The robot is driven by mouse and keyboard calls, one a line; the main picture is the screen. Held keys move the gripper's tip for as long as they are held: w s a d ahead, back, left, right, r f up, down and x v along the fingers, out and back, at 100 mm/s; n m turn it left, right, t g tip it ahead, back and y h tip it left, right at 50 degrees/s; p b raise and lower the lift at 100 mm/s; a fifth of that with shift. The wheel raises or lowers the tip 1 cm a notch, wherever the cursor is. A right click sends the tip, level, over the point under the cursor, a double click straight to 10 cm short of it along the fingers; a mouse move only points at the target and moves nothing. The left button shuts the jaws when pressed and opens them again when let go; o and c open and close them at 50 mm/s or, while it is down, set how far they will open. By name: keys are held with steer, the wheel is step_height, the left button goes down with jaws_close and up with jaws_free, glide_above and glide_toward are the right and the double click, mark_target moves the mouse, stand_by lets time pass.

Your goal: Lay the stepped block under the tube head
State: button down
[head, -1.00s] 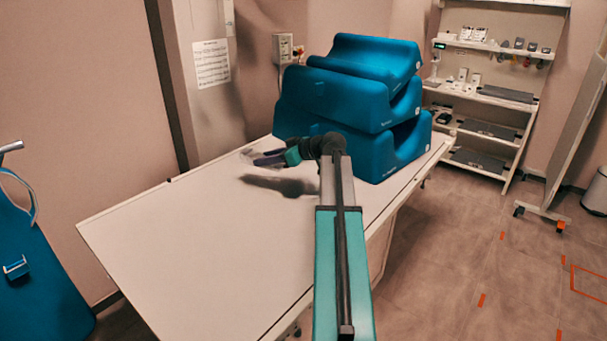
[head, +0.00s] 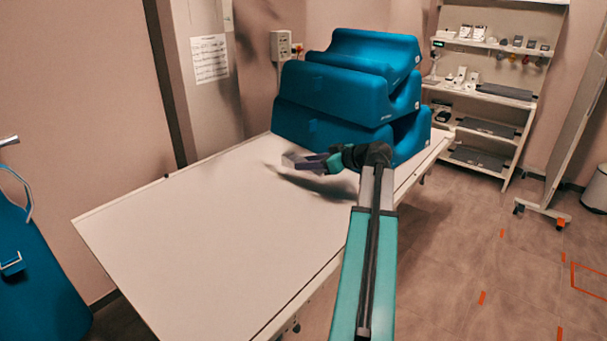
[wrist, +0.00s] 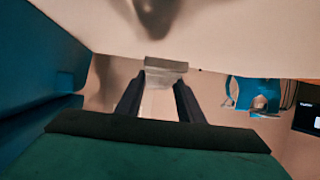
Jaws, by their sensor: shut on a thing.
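My gripper (head: 308,162) is shut on the stepped block (head: 290,160) and holds it above the far part of the white table (head: 180,240), in front of the blue cushions. In the wrist view the block (wrist: 165,66) is a small grey piece with a visible step, gripped between the dark fingertips (wrist: 160,90). A dark shadow lies on the table near the gripper. I cannot make out the tube head in either view.
Blue stacked cushions (head: 335,95) stand at the table's far end, close to my arm. A blue apron (head: 40,275) hangs at the left. A shelf rack (head: 485,90) stands at the back right. The table's near part is clear.

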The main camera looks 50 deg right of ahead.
steer(key=shift+m+h, duration=0.6)
steer(key=shift+h, duration=0.1)
steer(key=s+d, duration=0.1)
steer(key=s, duration=0.1)
steer(key=s+d+f, duration=0.1)
steer(key=s, duration=0.2)
steer(key=s+d+b, duration=0.1)
steer(key=s, duration=0.1)
steer(key=shift+s+d+f, duration=0.2)
steer(key=shift+s, duration=0.05)
steer(key=shift+w, duration=0.1)
steer(key=w+d, duration=0.1)
steer(key=w, duration=0.4)
steer(key=w+d+f+p, duration=0.1)
steer(key=w, duration=0.4)
steer(key=w+d+p, duration=0.1)
steer(key=w+d, duration=0.1)
steer(key=w, duration=0.3)
steer(key=shift+w+d+f, duration=0.1)
steer(key=shift+w+f, duration=0.05)
steer(key=shift+f, duration=0.1)
steer(key=shift+f, duration=0.1)
steer(key=shift+f+p, duration=0.35)
steer(key=shift+f, duration=1.3)
steer(key=shift+f, duration=0.15)
steer(key=c, duration=1.2)
jaws_free()
